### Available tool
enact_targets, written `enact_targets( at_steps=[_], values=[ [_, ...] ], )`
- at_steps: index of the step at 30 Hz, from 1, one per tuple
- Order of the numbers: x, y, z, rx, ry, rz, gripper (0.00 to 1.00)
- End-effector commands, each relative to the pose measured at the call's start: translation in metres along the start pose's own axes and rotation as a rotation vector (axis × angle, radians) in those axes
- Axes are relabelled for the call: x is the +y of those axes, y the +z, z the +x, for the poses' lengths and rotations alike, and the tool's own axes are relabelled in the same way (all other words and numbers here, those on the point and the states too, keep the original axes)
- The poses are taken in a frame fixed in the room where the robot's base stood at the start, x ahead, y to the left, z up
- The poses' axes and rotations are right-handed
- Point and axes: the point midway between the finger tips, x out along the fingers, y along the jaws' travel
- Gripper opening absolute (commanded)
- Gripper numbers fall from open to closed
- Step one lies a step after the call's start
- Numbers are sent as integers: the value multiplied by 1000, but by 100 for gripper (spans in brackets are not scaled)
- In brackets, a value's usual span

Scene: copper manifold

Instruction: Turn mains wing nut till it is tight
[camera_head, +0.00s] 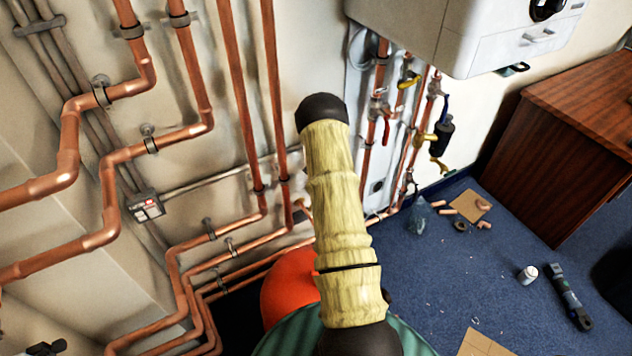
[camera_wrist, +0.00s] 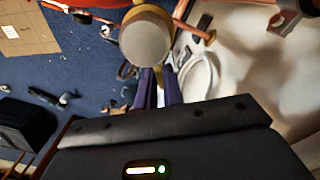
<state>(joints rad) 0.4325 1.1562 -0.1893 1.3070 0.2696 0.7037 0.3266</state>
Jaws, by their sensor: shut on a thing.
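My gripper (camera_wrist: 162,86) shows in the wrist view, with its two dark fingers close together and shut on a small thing. The mains wing nut is at the fingertips, too small and dark to make out clearly. A round part (camera_wrist: 146,40) with a pale grey face and yellow-brown rim is just beyond the fingertips and covers part of the view. In the head view my gripper is hidden; my yellow-sleeved arm crosses the middle.
Copper pipes (camera_head: 243,105) run along the wall at left. Pipes with valves (camera_head: 385,108) hang below a white boiler (camera_head: 425,25). A wooden cabinet (camera_head: 570,150) stands at right. A dark tool (camera_head: 568,297), a white can (camera_head: 527,274) and scraps lie on the blue carpet (camera_head: 460,285).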

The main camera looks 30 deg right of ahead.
Motion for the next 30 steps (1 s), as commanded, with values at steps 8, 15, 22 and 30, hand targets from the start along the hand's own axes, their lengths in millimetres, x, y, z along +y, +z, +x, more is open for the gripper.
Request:
enact_targets(
  at_steps=[8,15,22,30],
  values=[
    [4,-4,-2,4,-3,22,0],
    [4,-4,-2,4,-3,22,15],
    [4,-3,-1,2,-1,18,31],
    [3,-3,-8,3,-2,17,31]
  ],
)
